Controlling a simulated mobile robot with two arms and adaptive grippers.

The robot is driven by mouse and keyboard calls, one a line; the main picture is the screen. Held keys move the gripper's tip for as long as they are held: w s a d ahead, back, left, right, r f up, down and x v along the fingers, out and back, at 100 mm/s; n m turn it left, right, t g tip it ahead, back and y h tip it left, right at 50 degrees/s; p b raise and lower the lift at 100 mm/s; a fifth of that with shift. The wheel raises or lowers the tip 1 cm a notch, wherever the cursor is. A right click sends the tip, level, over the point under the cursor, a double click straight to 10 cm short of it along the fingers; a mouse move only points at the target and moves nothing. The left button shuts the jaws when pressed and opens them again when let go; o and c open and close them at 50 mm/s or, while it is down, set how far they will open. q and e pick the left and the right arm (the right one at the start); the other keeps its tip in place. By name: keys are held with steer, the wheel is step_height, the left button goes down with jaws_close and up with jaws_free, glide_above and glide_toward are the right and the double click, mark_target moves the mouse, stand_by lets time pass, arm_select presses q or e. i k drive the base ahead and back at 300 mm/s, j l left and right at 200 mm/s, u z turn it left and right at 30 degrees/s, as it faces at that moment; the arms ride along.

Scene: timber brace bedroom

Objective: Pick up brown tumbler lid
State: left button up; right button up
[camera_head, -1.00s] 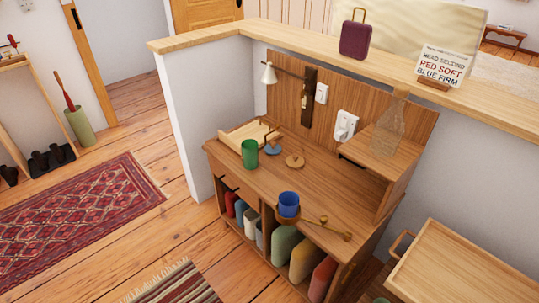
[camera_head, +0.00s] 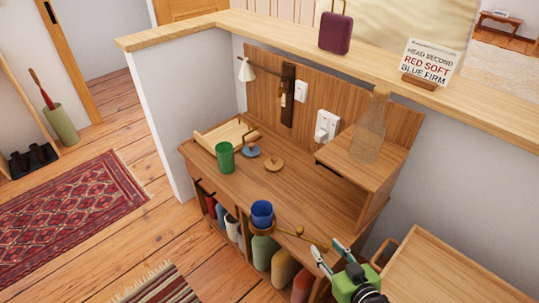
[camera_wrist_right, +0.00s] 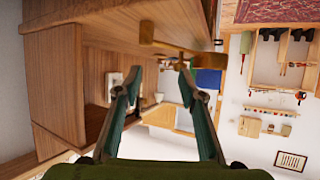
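The brown tumbler lid (camera_head: 274,164), a round tan disc with a small knob, lies on the wooden desk (camera_head: 232,186). A blue lid (camera_head: 251,151) lies just left of it, and a green tumbler (camera_head: 225,158) stands further left. A blue tumbler (camera_head: 262,213) stands at the desk's front edge beside a wooden handle-like piece (camera_head: 298,234). My right gripper (camera_head: 327,248) is open and empty, low at the desk's front right, well apart from the brown lid. Its spread fingers also show in the right wrist view (camera_wrist_right: 160,80); the lid is not discernible there. My left gripper is not in view.
A raised wooden shelf box (camera_head: 352,172) with a clear bottle (camera_head: 369,135) stands at the desk's right. A lamp (camera_head: 246,70) reaches out from the back panel. A wooden tray-like top (camera_head: 445,272) is at lower right. The desk's middle is clear.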

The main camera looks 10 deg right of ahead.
mark_target(274, 163)
steer(key=i+j, duration=0.15)
steer(key=i, duration=0.35)
steer(key=i+j, duration=0.15)
steer(key=i, duration=0.3)
